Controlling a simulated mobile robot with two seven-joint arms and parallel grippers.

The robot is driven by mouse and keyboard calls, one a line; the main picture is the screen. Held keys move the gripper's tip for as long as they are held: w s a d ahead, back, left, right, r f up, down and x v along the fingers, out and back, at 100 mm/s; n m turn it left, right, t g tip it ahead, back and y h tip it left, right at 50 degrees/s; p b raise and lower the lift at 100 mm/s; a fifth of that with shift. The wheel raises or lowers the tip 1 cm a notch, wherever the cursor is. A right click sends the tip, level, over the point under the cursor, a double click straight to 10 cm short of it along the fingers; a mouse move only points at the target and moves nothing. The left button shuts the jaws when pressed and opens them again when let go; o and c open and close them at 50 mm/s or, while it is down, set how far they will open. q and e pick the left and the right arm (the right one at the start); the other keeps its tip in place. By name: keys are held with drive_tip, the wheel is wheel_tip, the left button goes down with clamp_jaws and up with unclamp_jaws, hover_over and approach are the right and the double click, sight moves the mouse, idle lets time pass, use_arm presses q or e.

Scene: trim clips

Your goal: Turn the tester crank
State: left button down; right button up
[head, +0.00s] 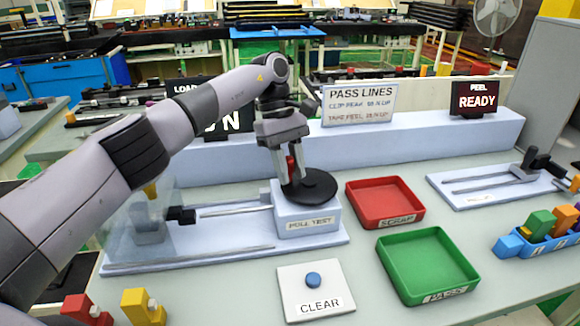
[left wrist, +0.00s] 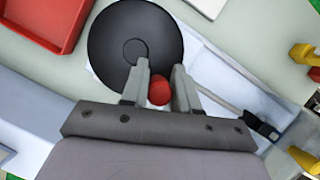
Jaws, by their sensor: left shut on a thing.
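The tester (head: 306,226), labelled PULL TEST, is a pale block on a long base with a round black crank disc (head: 316,188) on top. A red crank knob (left wrist: 159,90) stands near the disc's edge. My left gripper (head: 289,172) reaches down from above and is shut on the red knob, with one finger on each side of it. In the left wrist view the fingers (left wrist: 159,88) flank the knob and the black disc (left wrist: 130,22) lies beyond them. My right gripper is in neither view.
A red SCRAP tray (head: 420,214) and a green PASS tray (head: 468,286) stand right of the tester. A white CLEAR plate with a blue button (head: 313,280) is in front. A PEEL display (head: 474,98) reads READY. A blue rack with coloured clips (head: 548,245) is at far right.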

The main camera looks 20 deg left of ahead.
use_arm(q)
drive_tip(key=c, duration=0.9)
unclamp_jaws()
drive_tip(key=shift+c, duration=0.2)
drive_tip(key=shift+r, duration=0.1)
drive_tip(key=v, duration=0.4)
drive_tip(key=shift+w+r, duration=0.1)
drive_tip(key=shift+r, duration=0.3)
drive_tip(key=shift+v, duration=1.15)
drive_tip(key=shift+a, duration=0.1)
